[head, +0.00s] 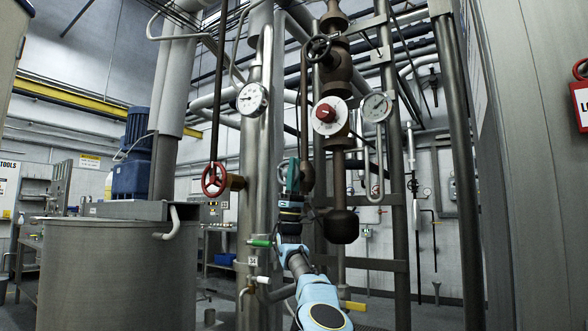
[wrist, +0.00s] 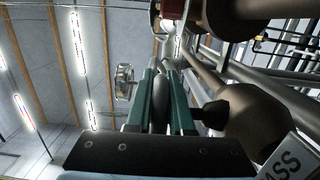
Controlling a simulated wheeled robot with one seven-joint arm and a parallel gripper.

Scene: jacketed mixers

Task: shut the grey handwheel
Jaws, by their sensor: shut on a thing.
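My gripper (head: 292,176) is raised in the middle of the head view, beside a brown valve body (head: 307,178). In the wrist view its two green fingers (wrist: 160,98) are shut on a dark grey rounded piece, which looks like the rim of the grey handwheel (wrist: 160,103) seen edge-on. A short dark stem (wrist: 207,115) runs right from there to a brown rounded body (wrist: 250,120).
Another dark handwheel (head: 318,48) sits higher up, and a red handwheel (head: 214,180) is to the left. A white dial with a red knob (head: 326,114) and gauges (head: 252,99) surround the arm. Pipes stand close by; a large tank (head: 95,265) is at left.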

